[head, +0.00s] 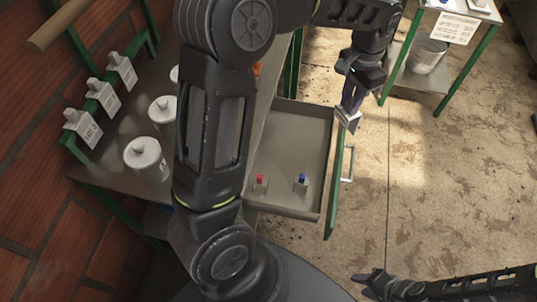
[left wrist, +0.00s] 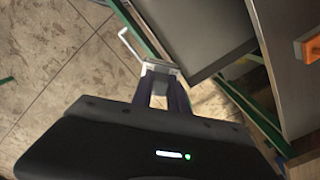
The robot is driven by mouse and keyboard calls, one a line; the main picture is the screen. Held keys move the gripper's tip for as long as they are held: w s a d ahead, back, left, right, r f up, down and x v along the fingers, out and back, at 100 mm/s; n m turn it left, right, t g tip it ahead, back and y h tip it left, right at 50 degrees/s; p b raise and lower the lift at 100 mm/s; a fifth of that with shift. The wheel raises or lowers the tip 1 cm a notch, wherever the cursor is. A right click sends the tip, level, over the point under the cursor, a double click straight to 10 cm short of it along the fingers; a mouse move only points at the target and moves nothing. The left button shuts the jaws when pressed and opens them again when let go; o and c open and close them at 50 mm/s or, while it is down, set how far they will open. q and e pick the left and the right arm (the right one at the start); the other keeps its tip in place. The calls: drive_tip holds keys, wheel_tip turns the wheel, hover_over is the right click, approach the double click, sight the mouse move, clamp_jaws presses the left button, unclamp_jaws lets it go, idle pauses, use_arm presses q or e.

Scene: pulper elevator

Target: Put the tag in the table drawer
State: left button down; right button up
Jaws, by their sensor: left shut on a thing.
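My left gripper (head: 350,108) is shut on the tag (head: 353,123), a small pale grey-white piece at its fingertips. The left wrist view also shows the tag (left wrist: 159,68) between the two dark purple fingers (left wrist: 163,92). The table drawer (head: 291,131) is pulled open, a grey tray with a green front and a light handle (head: 348,164). The gripper and tag are over or just beside the drawer's front edge, near its far corner; their height above it is unclear. My right gripper (head: 365,285) is low at the bottom right, empty, with its fingers apart.
Inside the drawer lie a red-topped piece (head: 261,184) and a blue-topped piece (head: 301,183). White lidded jars (head: 145,155) stand on the table at left. A green-legged stand with a bucket (head: 429,57) is at upper right. The floor between is clear.

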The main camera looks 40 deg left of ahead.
use_arm(q)
drive_tip(key=s+a+f+m, duration=0.1)
drive_tip(key=a+f+m, duration=0.3)
drive_tip(key=m, duration=0.4)
drive_tip(key=shift+s+a+b, duration=0.2)
drive_tip(key=shift+a+b, duration=0.15)
drive_tip(key=shift+a, duration=0.2)
use_arm(e)
drive_tip(key=shift+f, duration=0.45)
